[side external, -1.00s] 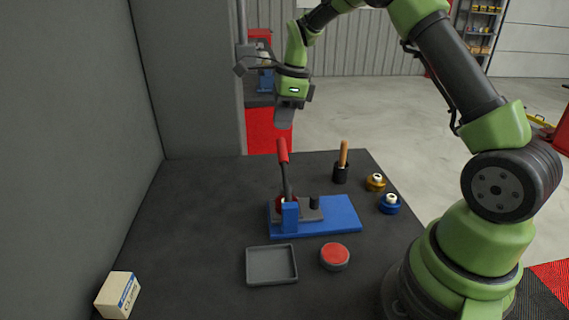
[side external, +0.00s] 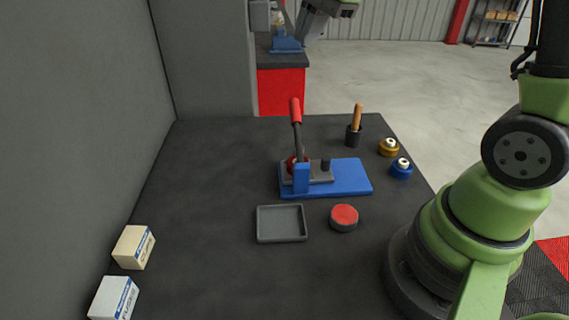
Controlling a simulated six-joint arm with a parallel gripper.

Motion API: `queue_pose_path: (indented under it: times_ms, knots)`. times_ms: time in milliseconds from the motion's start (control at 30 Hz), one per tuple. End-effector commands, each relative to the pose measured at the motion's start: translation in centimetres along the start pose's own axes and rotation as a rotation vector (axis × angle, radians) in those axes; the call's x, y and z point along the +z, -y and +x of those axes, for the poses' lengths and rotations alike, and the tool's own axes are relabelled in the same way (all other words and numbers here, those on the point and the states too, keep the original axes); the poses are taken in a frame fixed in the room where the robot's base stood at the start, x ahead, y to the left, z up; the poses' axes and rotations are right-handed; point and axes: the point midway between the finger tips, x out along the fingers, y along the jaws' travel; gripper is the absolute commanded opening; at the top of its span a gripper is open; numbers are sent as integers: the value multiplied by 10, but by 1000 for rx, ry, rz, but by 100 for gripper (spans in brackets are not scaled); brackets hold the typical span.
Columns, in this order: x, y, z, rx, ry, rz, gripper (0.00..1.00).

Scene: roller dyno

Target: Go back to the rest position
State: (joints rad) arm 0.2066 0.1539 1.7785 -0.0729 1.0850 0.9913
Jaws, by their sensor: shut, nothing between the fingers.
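My gripper (side external: 310,26) shows only in part at the top edge of the side external view. Its grey fingers point down and a little left, shut with nothing held, well above and beyond the far edge of the dark table. My wrist and upper arm are mostly cut off by the frame. The blue-based press (side external: 345,178) stands on the table below, apart from the gripper, with its red-handled lever (side external: 296,112) upright.
A grey tray (side external: 282,237) and a red-topped round pad (side external: 344,217) lie in front of the press. A wooden-handled tool (side external: 357,118) stands in a black holder; gold (side external: 389,148) and blue (side external: 401,169) pieces are right. Two boxes (side external: 134,247) sit front left, near a grey wall.

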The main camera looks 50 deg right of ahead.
Motion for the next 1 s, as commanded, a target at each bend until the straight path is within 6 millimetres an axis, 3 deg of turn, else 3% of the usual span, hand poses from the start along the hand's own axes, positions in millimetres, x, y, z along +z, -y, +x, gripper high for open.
queue_pose_path:
  times_ms: [33, 200, 400, 500, 700, 1000]
  knots:
    - [12, -14, -16, -37, -1, -124, 0]
    - [40, -64, -49, -141, -22, -545, 0]
    - [58, -121, -62, -249, -76, -978, 0]
    - [61, -140, -62, -283, -102, -1121, 0]
    - [62, -155, -60, -309, -127, -1240, 0]
    - [62, -155, -60, -308, -128, -1243, 0]
